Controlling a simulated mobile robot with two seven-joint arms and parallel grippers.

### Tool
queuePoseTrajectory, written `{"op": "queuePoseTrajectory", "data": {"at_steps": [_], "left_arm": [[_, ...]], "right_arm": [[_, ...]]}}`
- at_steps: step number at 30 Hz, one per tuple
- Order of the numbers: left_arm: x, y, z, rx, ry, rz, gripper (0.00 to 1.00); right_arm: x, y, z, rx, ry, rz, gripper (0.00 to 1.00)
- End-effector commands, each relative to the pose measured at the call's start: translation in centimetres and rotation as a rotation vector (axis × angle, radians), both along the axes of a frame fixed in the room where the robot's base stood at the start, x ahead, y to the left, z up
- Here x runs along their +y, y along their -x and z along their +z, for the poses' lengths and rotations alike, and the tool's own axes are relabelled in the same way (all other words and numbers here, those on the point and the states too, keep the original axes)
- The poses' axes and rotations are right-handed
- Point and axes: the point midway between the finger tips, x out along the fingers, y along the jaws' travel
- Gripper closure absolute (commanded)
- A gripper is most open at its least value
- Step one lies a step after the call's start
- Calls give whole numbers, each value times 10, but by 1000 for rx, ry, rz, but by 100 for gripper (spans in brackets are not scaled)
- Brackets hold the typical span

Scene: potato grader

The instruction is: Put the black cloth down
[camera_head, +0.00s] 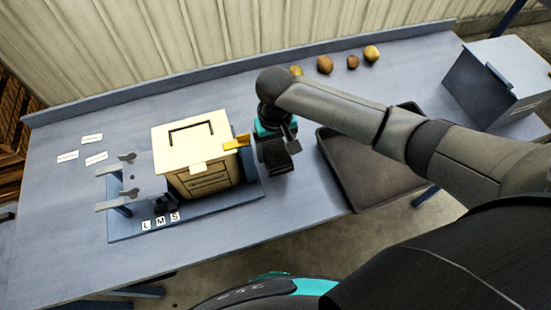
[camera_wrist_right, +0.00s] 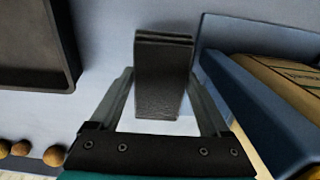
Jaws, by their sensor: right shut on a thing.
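The black cloth (camera_head: 276,158) looks like a small folded dark pad. It is in my right gripper (camera_head: 280,146), just right of the cream box on the blue table. In the right wrist view the cloth (camera_wrist_right: 163,75) sits between the two fingers of the gripper (camera_wrist_right: 165,90), which are shut on it. The pale blue table top shows around it. I cannot tell whether the cloth touches the table. My left gripper is not in view.
The cream box (camera_head: 188,140) with a yellow tab (camera_head: 236,142) stands on a blue base (camera_head: 240,196) close left of the gripper. A dark tray (camera_head: 350,200) lies to the right. Several potatoes (camera_head: 325,65) lie at the back. A grey bin (camera_head: 500,80) stands far right.

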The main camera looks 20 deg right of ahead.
Motion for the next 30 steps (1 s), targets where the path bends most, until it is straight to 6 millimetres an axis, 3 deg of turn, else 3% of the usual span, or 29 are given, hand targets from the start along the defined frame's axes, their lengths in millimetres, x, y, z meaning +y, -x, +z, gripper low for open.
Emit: {"op": "queuePoseTrajectory", "data": {"at_steps": [9,21,22,25,30], "left_arm": [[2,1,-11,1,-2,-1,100],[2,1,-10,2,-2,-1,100],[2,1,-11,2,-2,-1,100],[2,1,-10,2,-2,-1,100],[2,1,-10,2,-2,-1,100]], "right_arm": [[0,0,-41,0,1,-1,64],[0,0,-45,-1,0,-1,64],[0,0,-45,-1,0,0,19],[0,0,-45,-1,0,0,7],[0,0,-45,-1,0,0,7]]}}
